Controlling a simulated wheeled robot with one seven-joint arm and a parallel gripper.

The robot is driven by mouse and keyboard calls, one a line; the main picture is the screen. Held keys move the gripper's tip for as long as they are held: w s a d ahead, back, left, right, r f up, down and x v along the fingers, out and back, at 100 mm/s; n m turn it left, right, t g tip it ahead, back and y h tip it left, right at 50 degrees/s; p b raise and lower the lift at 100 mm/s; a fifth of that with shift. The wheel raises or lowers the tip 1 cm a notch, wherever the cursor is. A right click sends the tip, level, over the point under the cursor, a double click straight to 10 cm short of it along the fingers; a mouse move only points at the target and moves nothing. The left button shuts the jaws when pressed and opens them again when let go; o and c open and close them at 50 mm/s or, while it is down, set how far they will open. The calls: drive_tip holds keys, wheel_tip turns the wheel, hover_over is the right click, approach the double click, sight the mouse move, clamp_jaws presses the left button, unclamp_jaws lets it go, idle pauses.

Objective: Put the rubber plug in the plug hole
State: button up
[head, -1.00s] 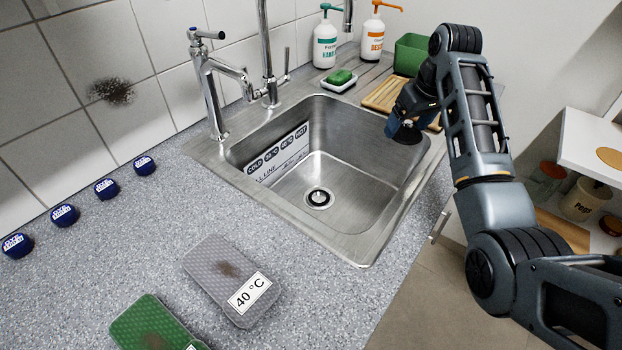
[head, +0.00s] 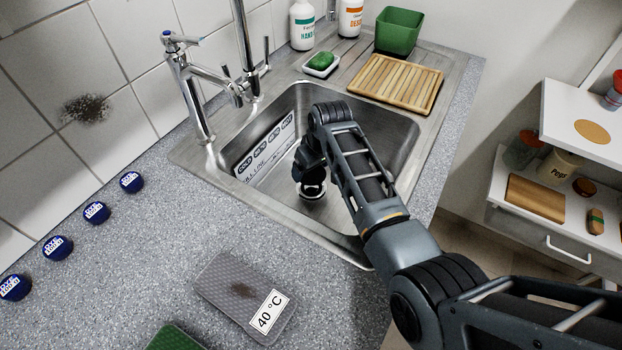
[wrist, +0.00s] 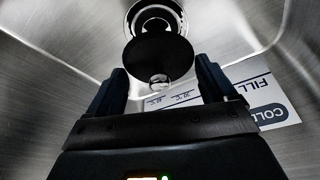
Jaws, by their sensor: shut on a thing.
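The rubber plug (wrist: 160,52) is a black disc with a shiny metal knob, seen between my two fingers in the wrist view. My gripper (wrist: 160,82) is shut on it. In the head view my gripper (head: 308,178) is down inside the steel sink, over the drain. The plug hole (wrist: 155,16) has a bright metal ring and lies just beyond the plug in the wrist view, partly covered by it. In the head view the ring of the plug hole (head: 313,196) is partly hidden by my gripper. I cannot tell the gap between plug and hole.
The steel sink (head: 395,135) has walls on all sides and a labelled fill-line plate (head: 262,150). A tap (head: 190,95) stands at its left. A wooden rack (head: 396,82) and green tub (head: 398,30) are behind. A grey sponge pad (head: 245,290) lies in front.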

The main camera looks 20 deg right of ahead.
sight(313, 176)
drive_tip(key=shift+f, duration=2.8)
drive_tip(key=shift+f, duration=0.1)
drive_tip(key=o, duration=1)
drive_tip(key=shift+c, duration=0.2)
drive_tip(key=v, duration=1.2)
drive_tip(key=shift+s+p, duration=0.1)
drive_tip(key=shift+p, duration=0.25)
